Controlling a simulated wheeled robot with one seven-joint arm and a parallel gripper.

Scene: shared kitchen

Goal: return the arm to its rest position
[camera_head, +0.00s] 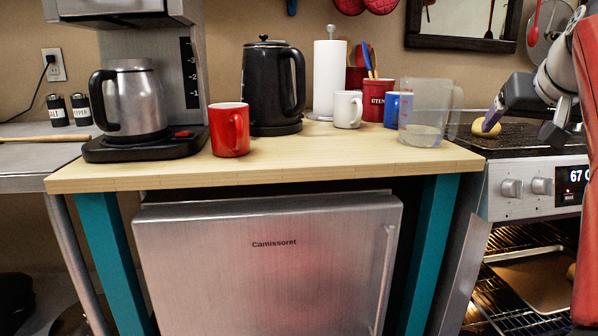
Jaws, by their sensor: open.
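My gripper (521,128) is at the right, over the stove top, with its fingers pointing down. Its jaws are apart and I see nothing between them. My arm comes in from the right edge, partly out of frame. A round yellowish food item (479,127) lies on the dark stove top (500,147), close beside the left finger. I cannot tell whether the finger touches it.
The oven below is open, with a tray (540,283) on its rack. The wooden counter (300,158) holds a clear pitcher (424,115), mugs, a black kettle (273,85), a paper towel roll (329,80) and a steel kettle (133,97). A small fridge (265,265) stands beneath.

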